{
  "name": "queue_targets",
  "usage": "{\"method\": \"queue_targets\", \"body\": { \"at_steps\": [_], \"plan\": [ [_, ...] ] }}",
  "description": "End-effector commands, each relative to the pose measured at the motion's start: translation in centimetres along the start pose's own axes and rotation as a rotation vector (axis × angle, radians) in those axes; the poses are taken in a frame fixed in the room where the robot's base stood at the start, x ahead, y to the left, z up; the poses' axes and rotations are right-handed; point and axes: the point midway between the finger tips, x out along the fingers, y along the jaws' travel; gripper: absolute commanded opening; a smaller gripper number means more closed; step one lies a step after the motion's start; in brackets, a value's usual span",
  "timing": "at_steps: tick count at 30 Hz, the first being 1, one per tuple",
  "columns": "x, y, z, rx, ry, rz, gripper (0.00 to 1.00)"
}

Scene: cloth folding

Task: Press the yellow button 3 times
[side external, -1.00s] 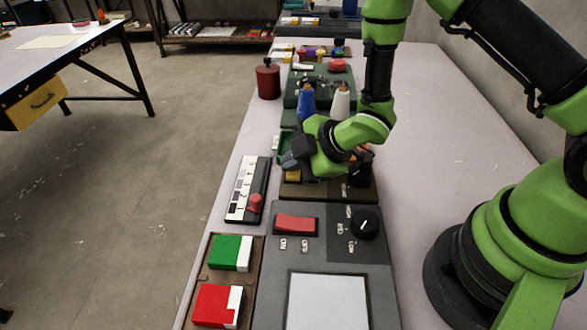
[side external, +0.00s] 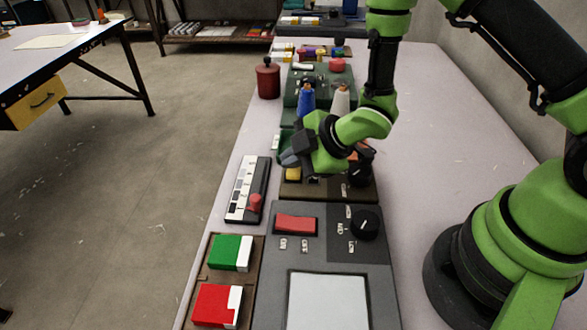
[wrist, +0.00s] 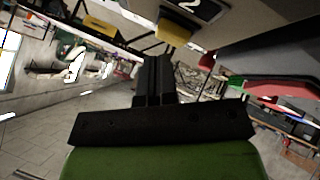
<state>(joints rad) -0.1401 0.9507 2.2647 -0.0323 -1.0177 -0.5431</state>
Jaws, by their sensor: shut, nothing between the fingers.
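The yellow button (side external: 293,174) sits at the left end of a brown-based panel (side external: 325,190) in the middle of the bench. In the wrist view the yellow button (wrist: 173,31) shows just beyond my fingertips, slightly right of them, under a dark plate (wrist: 190,9) with a white mark like a 2. My gripper (side external: 288,159) is shut and empty, with its fingertips close above and behind the button in the side view. The closed fingers (wrist: 155,68) point toward it in the wrist view. A small gap seems to separate them, but contact is hard to judge.
A blue spool (side external: 306,100) and a pale spool (side external: 340,100) stand behind the gripper. A slider panel (side external: 247,190) lies front left. A grey panel with a red switch (side external: 295,223) and black knob (side external: 364,224) is in front.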

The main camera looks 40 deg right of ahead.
Motion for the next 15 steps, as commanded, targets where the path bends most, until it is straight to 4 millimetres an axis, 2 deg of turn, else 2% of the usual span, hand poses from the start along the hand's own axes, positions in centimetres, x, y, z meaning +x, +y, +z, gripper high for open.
{"method": "queue_targets", "body": {
  "at_steps": [15],
  "plan": [
    [-3.1,2.3,-2.3,0.0,0.001,0.002,0.0]
  ]
}}
